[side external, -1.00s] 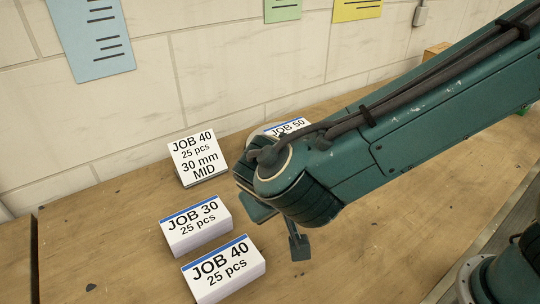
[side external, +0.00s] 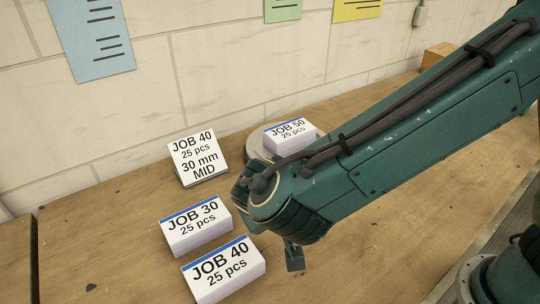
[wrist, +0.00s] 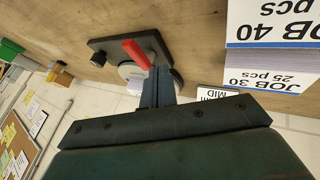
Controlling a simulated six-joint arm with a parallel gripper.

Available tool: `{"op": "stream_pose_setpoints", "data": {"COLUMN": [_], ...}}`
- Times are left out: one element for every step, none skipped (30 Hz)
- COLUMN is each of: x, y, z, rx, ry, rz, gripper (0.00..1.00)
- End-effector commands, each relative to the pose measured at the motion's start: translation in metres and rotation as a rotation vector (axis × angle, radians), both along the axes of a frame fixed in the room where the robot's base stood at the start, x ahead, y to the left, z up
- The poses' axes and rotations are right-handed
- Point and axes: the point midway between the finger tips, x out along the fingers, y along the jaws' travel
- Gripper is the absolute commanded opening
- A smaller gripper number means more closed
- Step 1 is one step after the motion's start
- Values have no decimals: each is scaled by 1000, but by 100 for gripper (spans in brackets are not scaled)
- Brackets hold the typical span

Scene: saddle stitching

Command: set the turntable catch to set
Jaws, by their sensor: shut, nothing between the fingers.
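In the wrist view the catch is a red lever (wrist: 136,54) on a dark plate (wrist: 160,45), with a black knob (wrist: 97,58) at one end. The round grey turntable (wrist: 131,70) shows just behind it, partly covered. My gripper (wrist: 158,72) is shut and empty. Its fingertips overlap the lever's end in that view; I cannot tell whether they touch. In the side view the gripper's finger end (side external: 294,258) hangs below my wrist, and the turntable (side external: 257,146) is partly hidden behind my arm. The catch is hidden there. Any setting marks are not readable.
A JOB 50 stack (side external: 289,137) sits on the turntable. A JOB 40 card (side external: 195,159) stands left of it. JOB 30 (side external: 195,228) and JOB 40 (side external: 224,272) stacks lie on the bench (side external: 110,245), left of my gripper. The bench's left front is clear.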

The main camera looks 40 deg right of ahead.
Motion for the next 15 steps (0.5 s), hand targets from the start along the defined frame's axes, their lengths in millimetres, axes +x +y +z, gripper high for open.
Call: {"op": "stream_pose_setpoints", "data": {"x": [3,4,6,8,10,12,14,15,18,19,21,23,25,27,29], "y": [-4,-6,-9,-11,-13,-16,-18,-21,-23,-26,-28,-31,-33,-35,-38], "z": [-6,-9,-13,-17,-20,-26,-29,-33,-38,-42,-45,-50,-54,-58,-62], "rx": [-3,-4,-3,-3,-3,-3,-4,-4,-2,-2,-3,-3,-3,-2,-3], "ry": [2,2,2,0,2,3,2,2,2,3,3,2,3,1,2], "rz": [-3,-2,-3,-3,-3,-2,-3,-3,-2,-3,-3,-3,-3,-3,-4], "gripper": [0,0,0,0,0,0,0,0,0,0,0,0,0,0,0]}}
